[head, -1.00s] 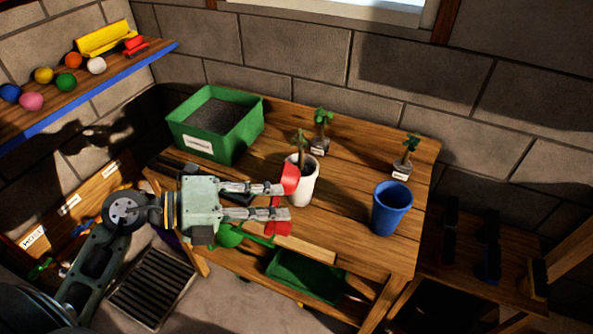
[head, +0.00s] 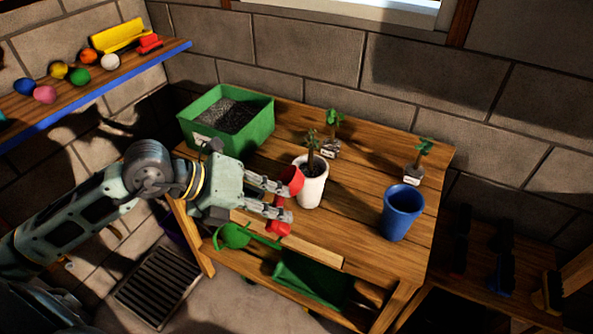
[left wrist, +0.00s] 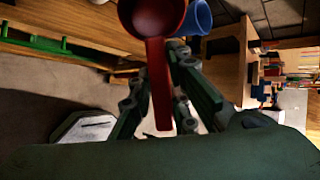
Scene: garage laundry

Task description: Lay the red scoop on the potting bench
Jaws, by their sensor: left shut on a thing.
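The red scoop (head: 291,181) is held in my left gripper (head: 279,200), which is shut on it. In the head view red shows at both fingertips, and the fingers hide part of the scoop. In the left wrist view the scoop's round bowl is at the top and its handle (left wrist: 160,85) runs down between the fingers. The potting bench (head: 350,218) is a wooden plank table. The gripper and scoop appear over its front edge, left of the white pot; their height above it is hard to tell. My right gripper is not in view.
On the bench are a green soil box (head: 258,133), a white pot with a plant (head: 313,190), two small labelled plants (head: 330,149) (head: 413,174) and a blue cup (head: 402,215). Bare planks lie between the white pot and the cup. A green watering can (head: 235,236) is below.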

